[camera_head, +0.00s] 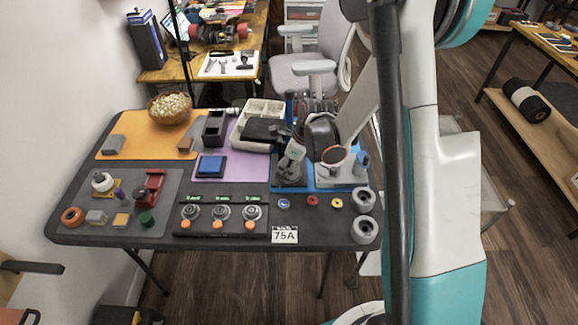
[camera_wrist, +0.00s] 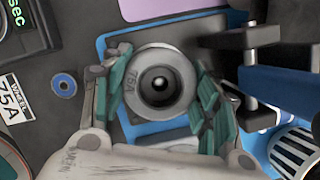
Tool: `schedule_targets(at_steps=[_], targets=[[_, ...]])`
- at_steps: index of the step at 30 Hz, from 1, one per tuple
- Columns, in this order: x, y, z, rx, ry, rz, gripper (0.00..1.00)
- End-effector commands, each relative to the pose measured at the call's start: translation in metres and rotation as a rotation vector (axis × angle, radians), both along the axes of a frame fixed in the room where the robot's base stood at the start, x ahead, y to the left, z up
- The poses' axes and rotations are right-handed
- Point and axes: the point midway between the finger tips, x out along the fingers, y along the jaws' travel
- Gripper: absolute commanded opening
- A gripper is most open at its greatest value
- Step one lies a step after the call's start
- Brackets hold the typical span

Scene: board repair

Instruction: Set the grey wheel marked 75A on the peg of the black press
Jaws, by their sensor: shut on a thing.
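The grey wheel marked 75A (camera_wrist: 138,94) is between the two teal fingers of my gripper (camera_wrist: 162,92) in the wrist view, and the fingers are shut on its sides. Its face is toward the camera, with a dark round centre and a small bright spot. I cannot tell whether the peg is inside the hole. In the head view my gripper (camera_head: 296,151) is over the blue mat, just above the black press (camera_head: 290,178). The gripper and arm hide the wheel and the peg there.
Two more grey wheels (camera_head: 363,199) lie at the table's right edge. A small blue ring (camera_wrist: 63,85) and a 75A label (camera_head: 285,235) lie nearby. A pale tray (camera_head: 240,139) stands behind.

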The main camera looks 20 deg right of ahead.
Motion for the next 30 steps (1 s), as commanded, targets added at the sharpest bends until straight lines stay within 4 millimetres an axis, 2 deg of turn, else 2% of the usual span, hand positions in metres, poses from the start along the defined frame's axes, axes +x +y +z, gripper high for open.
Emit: schedule_targets(at_steps=[10, 11, 13, 20, 21, 22, 30], targets=[[0.0000, 0.0000, -0.0019, 0.000, 0.000, 0.000, 0.28], [0.0000, 0.0000, -0.0016, 0.000, 0.000, 0.000, 0.62], [0.0000, 0.0000, -0.0015, 0.000, 0.000, 0.000, 0.78], [0.0008, -0.0008, -0.0013, -0.001, -0.001, -0.002, 0.78], [0.0009, -0.0010, -0.0013, -0.001, -0.001, -0.002, 0.73], [0.0009, -0.0010, -0.0013, -0.002, -0.002, -0.002, 0.77], [0.0013, -0.0016, 0.0002, -0.002, -0.002, -0.003, 0.77]])
